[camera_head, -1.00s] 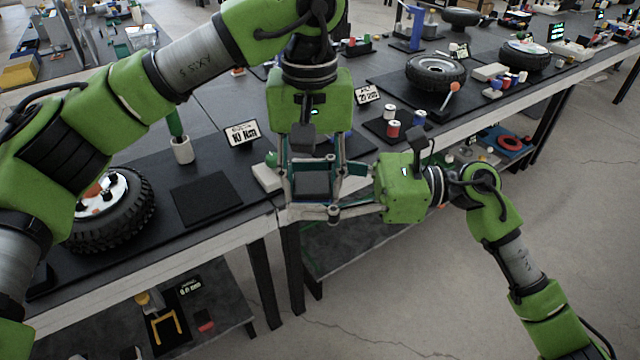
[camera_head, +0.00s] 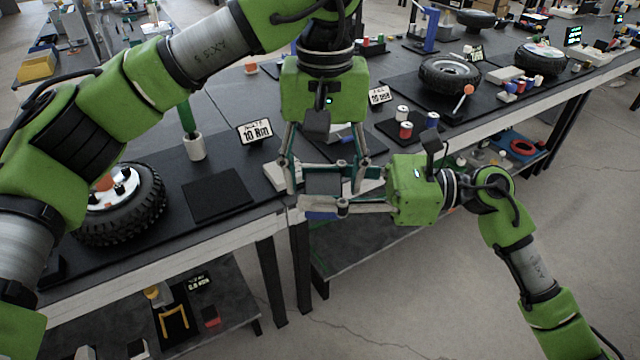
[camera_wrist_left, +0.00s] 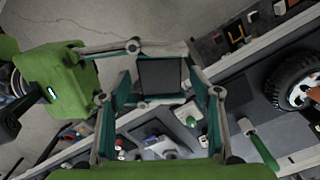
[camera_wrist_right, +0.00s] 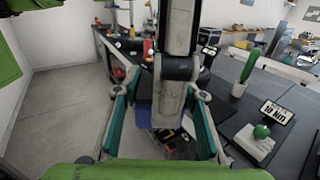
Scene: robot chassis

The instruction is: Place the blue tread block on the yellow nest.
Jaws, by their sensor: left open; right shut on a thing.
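The blue tread block (camera_head: 320,214) is held in the air in front of the bench edge, with a dark flat face and a blue side. The dark face shows in the left wrist view (camera_wrist_left: 160,75); part of the blue shows in the right wrist view (camera_wrist_right: 145,116). My right gripper (camera_head: 322,204) is shut on it from the right. My left gripper (camera_head: 326,180) is open, its fingers on either side of the block; contact cannot be told. The yellow nest (camera_head: 174,319), a U-shaped frame, lies on the lower shelf at left, far below both grippers.
A red block (camera_head: 210,316) and a small sign (camera_head: 198,283) are near the nest. The bench (camera_head: 170,248) above the shelf carries a tyre (camera_head: 146,217), a black mat (camera_head: 217,194) and a 10 Nm sign (camera_head: 254,133). The floor in front is clear.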

